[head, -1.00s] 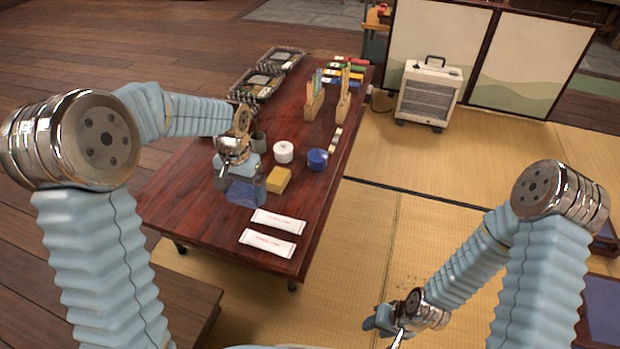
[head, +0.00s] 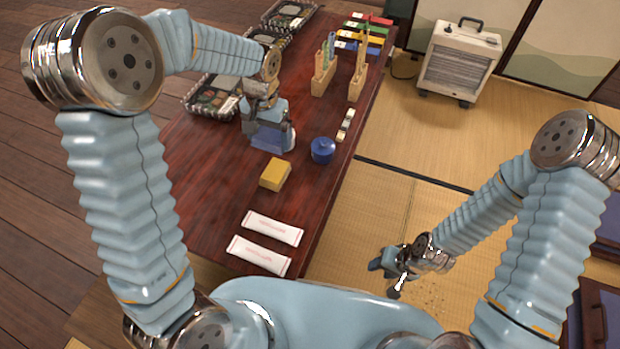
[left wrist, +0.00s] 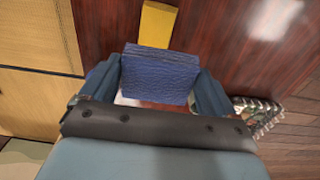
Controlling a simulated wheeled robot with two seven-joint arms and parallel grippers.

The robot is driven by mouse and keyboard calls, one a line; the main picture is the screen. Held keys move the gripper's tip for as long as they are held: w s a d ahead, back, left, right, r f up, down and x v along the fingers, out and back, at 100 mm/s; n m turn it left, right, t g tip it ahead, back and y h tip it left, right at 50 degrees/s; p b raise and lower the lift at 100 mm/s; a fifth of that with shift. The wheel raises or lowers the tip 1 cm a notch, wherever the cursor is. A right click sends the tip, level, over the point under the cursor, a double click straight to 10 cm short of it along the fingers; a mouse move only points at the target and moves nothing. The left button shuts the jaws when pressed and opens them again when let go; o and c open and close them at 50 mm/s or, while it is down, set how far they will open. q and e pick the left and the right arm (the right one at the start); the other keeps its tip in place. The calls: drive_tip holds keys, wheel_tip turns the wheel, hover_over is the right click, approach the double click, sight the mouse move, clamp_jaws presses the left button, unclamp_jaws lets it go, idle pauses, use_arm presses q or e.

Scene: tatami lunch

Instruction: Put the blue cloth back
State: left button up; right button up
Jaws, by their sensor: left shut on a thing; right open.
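The blue cloth (head: 270,144) is a folded, textured square held between the fingers of my left gripper (head: 268,131). In the left wrist view the cloth (left wrist: 160,74) spans the gap between the two fingers of the left gripper (left wrist: 158,88). In the head view it appears just beyond the yellow block (head: 275,174); its height over the table is hard to tell. My right gripper (head: 388,272) is open and empty, low over the tatami to the right of the table.
The blue lidded pot (head: 322,150) stands right of the cloth. A white pot (head: 291,137) is mostly hidden behind my left gripper. Two white packets (head: 273,229) lie at the near end. Wooden racks (head: 323,80) and bento trays (head: 213,96) stand farther back.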

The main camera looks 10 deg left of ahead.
use_arm(q)
drive_tip(key=s+d+f, duration=0.2)
drive_tip(key=d+f, duration=0.1)
drive_tip(key=d, duration=0.3)
drive_tip(key=b, duration=0.1)
hover_over(309, 190)
drive_tip(key=a, duration=0.1)
wheel_tip(309, 190, down, 4)
drive_tip(key=shift+w+f, duration=0.15)
drive_tip(key=shift+f, duration=0.1)
drive_tip(key=shift+d+f, duration=0.3)
drive_tip(key=shift+f, duration=0.15)
drive_tip(key=shift+d+f+b, duration=0.15)
drive_tip(key=shift+f+b, duration=0.35)
drive_tip(key=shift+f, duration=1.15)
drive_tip(key=shift+f, duration=0.2)
drive_tip(key=o, duration=0.9)
drive_tip(key=shift+r, duration=0.15)
